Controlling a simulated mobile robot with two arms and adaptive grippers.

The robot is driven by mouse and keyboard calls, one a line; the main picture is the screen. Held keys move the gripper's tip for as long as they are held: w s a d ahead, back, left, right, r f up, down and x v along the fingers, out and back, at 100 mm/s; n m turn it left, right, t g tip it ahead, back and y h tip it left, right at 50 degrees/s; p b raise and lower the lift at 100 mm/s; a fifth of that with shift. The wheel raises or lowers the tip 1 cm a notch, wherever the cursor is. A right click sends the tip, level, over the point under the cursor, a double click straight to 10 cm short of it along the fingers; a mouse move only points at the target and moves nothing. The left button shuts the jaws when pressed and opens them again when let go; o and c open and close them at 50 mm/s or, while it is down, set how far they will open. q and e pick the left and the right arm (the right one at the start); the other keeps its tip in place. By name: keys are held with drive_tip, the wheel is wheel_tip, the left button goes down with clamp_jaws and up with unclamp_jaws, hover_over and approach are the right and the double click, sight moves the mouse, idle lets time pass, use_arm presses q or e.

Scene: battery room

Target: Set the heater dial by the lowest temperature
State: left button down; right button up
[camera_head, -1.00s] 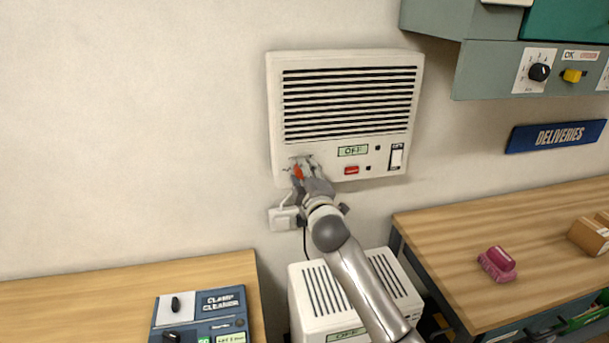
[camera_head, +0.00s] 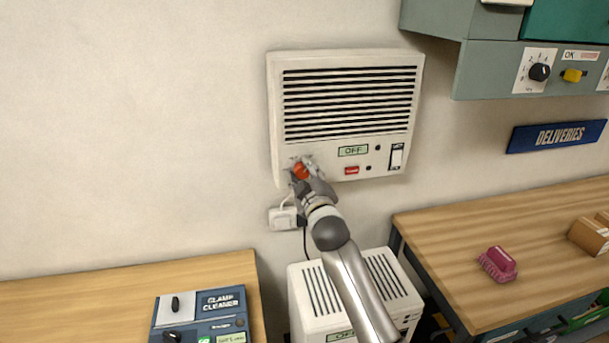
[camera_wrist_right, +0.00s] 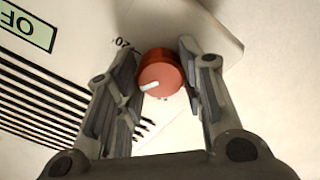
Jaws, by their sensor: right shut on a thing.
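A white wall heater (camera_head: 347,58) has dark slats, a display (camera_head: 353,151) reading OFF, a red button (camera_head: 351,170) and a white rocker switch (camera_head: 396,157). Its red dial (camera_head: 300,171) is at the lower left corner. My right gripper (camera_head: 303,169) is at this dial. In the right wrist view the dial (camera_wrist_right: 161,74) sits between the two fingers of my right gripper (camera_wrist_right: 157,75), which is shut on it. The dial's white mark points to the lower left in that view. Most scale marks are hidden; a "20" shows near the dial. My left gripper is out of view.
A second white heater (camera_head: 308,284) stands below, partly behind my right arm. A plug and cable (camera_head: 283,218) hang under the wall heater.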

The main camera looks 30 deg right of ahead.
drive_tip(key=shift+f, duration=0.1)
drive_tip(key=o, duration=1)
drive_tip(key=shift+o, duration=0.2)
drive_tip(key=shift+s, duration=0.1)
drive_tip(key=v, duration=1.2)
